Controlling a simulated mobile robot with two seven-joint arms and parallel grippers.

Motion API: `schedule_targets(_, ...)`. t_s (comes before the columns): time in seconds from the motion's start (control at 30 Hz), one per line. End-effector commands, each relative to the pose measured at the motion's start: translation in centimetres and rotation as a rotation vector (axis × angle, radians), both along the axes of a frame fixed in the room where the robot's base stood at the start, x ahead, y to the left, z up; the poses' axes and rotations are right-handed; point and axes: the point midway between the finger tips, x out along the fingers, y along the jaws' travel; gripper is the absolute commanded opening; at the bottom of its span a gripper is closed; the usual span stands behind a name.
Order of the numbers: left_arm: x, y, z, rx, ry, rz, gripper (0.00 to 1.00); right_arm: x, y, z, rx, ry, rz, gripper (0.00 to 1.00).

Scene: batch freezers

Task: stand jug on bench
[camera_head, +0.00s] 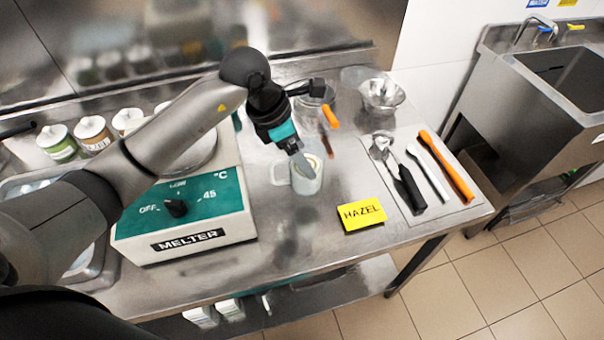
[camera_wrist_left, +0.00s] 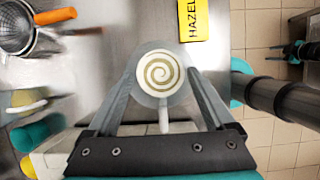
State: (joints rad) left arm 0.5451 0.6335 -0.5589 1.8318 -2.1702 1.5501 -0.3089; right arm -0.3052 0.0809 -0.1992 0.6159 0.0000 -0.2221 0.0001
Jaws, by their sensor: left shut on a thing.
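The pale jug (camera_head: 309,183) is upright over the steel bench (camera_head: 330,258), to the right of the melter, with its handle pointing left. My left gripper (camera_head: 304,166) comes down on the jug from above. In the left wrist view its two fingers (camera_wrist_left: 161,86) lie on either side of the jug, shut on it. I cannot tell whether the jug's base touches the bench.
The yellow HAZEL card (camera_head: 361,215) lies right of the jug. A mat with utensils (camera_head: 420,180) is further right. The melter (camera_head: 185,215) stands left. A strainer with an orange handle (camera_head: 318,98) and a metal bowl (camera_head: 382,94) are behind. Bench in front of the jug is clear.

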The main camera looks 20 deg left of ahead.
Motion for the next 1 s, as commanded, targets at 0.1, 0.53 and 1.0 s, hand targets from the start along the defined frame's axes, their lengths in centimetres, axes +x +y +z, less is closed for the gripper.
schedule_targets(0.1,0.0,0.0,-1.9,-0.002,-0.001,0.001,0.0,0.4,0.0,0.0,0.001,-0.007,0.0,0.5)
schedule_targets(0.53,0.0,-0.1,-6.4,-0.002,0.0,0.001,0.0,0.7,0.0,-0.2,0.002,-0.013,0.0,0.5)
schedule_targets(1.0,0.0,0.0,-7.2,0.0,-0.002,-0.001,0.94,0.7,0.1,-0.5,0.002,-0.013,0.0,0.5)
